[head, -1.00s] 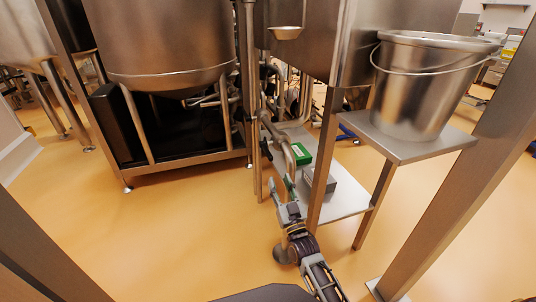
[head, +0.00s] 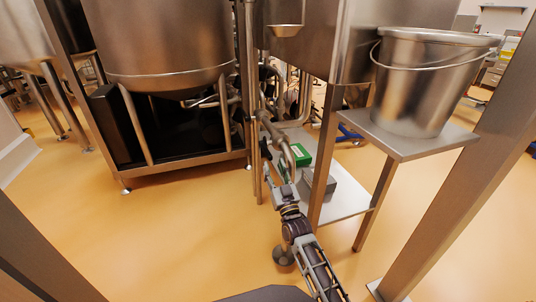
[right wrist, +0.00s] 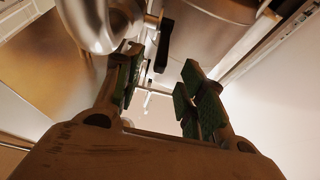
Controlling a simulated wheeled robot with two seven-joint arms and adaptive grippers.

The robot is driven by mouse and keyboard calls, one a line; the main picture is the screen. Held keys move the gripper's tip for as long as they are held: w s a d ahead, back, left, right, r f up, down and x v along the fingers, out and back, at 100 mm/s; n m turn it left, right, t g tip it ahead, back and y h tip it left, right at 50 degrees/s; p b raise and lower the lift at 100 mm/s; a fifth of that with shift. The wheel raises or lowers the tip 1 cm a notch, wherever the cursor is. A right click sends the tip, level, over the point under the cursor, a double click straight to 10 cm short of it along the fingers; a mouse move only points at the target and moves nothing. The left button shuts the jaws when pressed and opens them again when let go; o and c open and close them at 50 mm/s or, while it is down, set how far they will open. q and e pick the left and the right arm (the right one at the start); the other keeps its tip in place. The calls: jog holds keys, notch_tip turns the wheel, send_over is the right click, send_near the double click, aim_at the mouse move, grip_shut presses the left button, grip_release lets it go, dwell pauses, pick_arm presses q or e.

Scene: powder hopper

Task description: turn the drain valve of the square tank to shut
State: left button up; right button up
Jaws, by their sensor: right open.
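The square steel tank (head: 322,45) stands at upper centre right in the head view, with steel pipework (head: 280,138) below it. In the right wrist view a black lever handle (right wrist: 165,45), which looks like the drain valve's, shows beside a shiny steel pipe (right wrist: 92,22). My right gripper (head: 277,170) reaches up to the pipework in the head view. In the right wrist view its green-padded fingers (right wrist: 160,72) are apart. The lever appears beyond the gap between the fingertips, and nothing shows gripped. Contact cannot be told. My left gripper is out of view.
A green box (head: 301,154) and a grey box (head: 319,184) sit on the low steel shelf (head: 345,204) right of my gripper. A steel bucket (head: 415,95) stands on a higher shelf (head: 420,150). A frame post (head: 324,160) is close by.

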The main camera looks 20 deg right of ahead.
aim_at(268, 151)
jog(key=shift+b+x, duration=0.4)
jog(key=shift+x, duration=1.05)
jog(key=shift+w+r, duration=0.25)
jog(key=shift+w, duration=0.4)
jog(key=shift+b+x, duration=0.55)
jog(key=shift+x, duration=0.7)
jog(key=shift+w+r, duration=0.25)
jog(key=shift+w, duration=0.15)
grip_shut()
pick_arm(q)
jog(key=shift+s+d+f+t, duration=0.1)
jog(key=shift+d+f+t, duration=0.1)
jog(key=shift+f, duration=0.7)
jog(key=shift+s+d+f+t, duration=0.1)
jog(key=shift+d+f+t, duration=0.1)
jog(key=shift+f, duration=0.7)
